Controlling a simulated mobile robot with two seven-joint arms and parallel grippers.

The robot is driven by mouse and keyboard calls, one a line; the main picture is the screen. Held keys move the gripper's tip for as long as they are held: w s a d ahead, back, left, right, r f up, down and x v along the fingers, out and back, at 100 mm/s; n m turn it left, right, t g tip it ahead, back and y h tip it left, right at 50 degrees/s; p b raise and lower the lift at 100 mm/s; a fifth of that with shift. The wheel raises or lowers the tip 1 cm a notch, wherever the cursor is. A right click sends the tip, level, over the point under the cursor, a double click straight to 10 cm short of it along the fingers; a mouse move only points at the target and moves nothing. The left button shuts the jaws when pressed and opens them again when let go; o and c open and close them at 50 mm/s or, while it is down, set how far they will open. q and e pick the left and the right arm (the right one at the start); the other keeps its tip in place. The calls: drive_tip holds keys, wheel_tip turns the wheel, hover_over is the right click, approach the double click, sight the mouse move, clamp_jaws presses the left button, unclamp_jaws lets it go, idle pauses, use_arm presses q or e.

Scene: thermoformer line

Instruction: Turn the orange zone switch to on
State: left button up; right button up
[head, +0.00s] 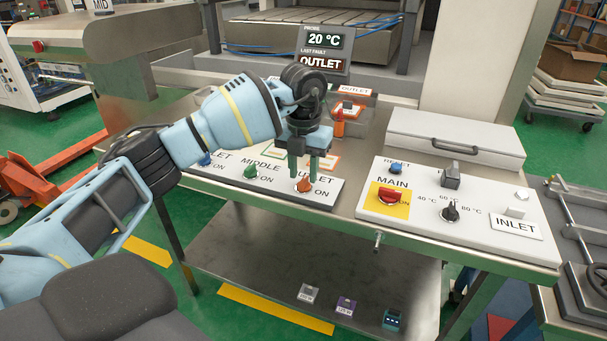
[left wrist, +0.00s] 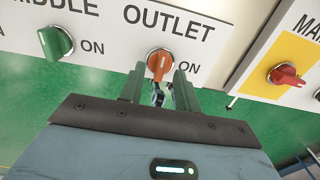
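The orange zone switch (head: 304,184) is the knob under the OUTLET label on the white zone panel (head: 225,179). In the left wrist view the orange switch (left wrist: 159,62) has its handle roughly upright in the picture, with ON printed to its right. My left gripper (head: 315,172) points down close to the switch. My right gripper is not in view.
A green MIDDLE switch (head: 251,171) and a blue switch (head: 205,159) sit left of the orange one. To the right, a second panel (head: 480,232) carries a red MAIN switch (head: 389,196) and a black temperature knob (head: 450,213). A display (head: 323,48) reads 20 °C and OUTLET.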

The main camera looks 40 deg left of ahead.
use_arm(q)
drive_tip(key=shift+f, duration=0.8)
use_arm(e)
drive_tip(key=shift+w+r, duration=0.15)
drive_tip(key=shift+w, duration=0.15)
use_arm(q)
drive_tip(key=shift+c, duration=0.4)
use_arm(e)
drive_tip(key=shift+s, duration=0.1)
use_arm(q)
clamp_jaws()
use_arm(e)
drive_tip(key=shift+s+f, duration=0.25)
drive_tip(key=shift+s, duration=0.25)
